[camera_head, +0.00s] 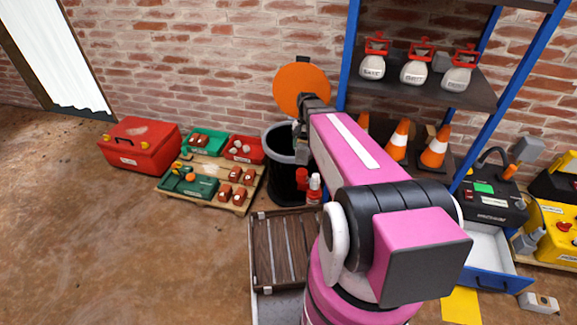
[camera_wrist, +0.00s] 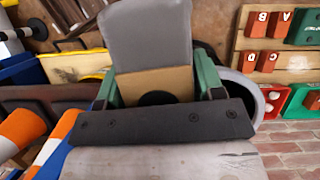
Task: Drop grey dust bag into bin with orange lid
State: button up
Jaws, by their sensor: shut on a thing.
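My gripper (camera_wrist: 155,84) is shut on the grey dust bag (camera_wrist: 150,36), with its green fingers at either side of the bag's tan collar (camera_wrist: 170,82), which has a dark hole. In the head view my gripper (camera_head: 301,148) is over or beside the dark bin (camera_head: 285,180), and the arm hides much of it and the bag. The bin's open grey rim (camera_head: 272,143) also shows in the wrist view (camera_wrist: 252,98), behind and right of the bag. The round orange lid (camera_head: 300,84) stands raised against the brick wall. I cannot tell whether the bag is inside the rim.
A red toolbox (camera_head: 140,145) and a wooden pallet (camera_head: 215,168) with trays lie left. A slatted crate (camera_head: 275,250) is in front. The floor at left is clear.

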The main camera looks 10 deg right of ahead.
jog(key=w+f+m+t+y, duration=0.1)
jog(key=w+f+m+y, duration=0.3)
jog(key=w, duration=0.8)
jog(key=w+f+m+t+h, duration=0.15)
jog(key=w+m, duration=0.35)
jog(key=w, duration=0.7)
notch_tip(320, 180, down, 6)
jog(key=shift+a+y, duration=0.1)
jog(key=shift+y, duration=0.15)
jog(key=o, duration=1.3)
jog(key=v, duration=1)
jog(key=shift+w+r, duration=0.25)
jog(key=shift+r, duration=0.1)
